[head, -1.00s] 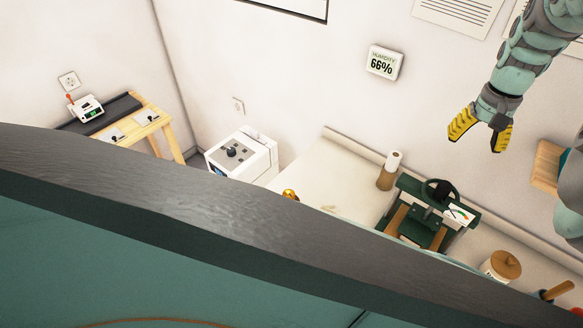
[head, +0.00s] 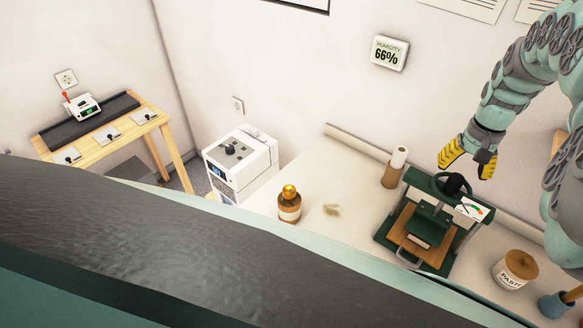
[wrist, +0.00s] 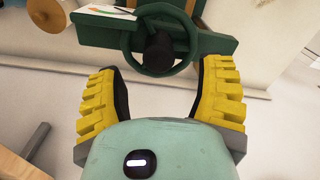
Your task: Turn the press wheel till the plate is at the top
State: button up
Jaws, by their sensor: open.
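The green press (head: 421,228) stands on the bench at the right of the head view. Its dark green wheel (head: 437,180) with a black hub knob is on top. In the wrist view the wheel (wrist: 124,50) and black knob lie ahead, beyond the fingertips. The plate (head: 424,232) hangs under the wheel, over a wooden board; its exact height is hard to tell. My gripper (head: 468,162) is open and empty, above and behind the wheel in the head view. In the wrist view its yellow fingers (wrist: 160,85) are spread wide, apart from the wheel.
A gauge card (head: 470,209) sits at the press's right side. The bench between bottle and press is mostly clear.

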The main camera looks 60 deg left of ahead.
aim_at(458, 177)
jog(key=shift+f+p, duration=0.55)
jog(key=shift+f, duration=1.35)
jog(key=shift+c, duration=0.2)
jog(key=shift+d, duration=0.1)
grip_shut()
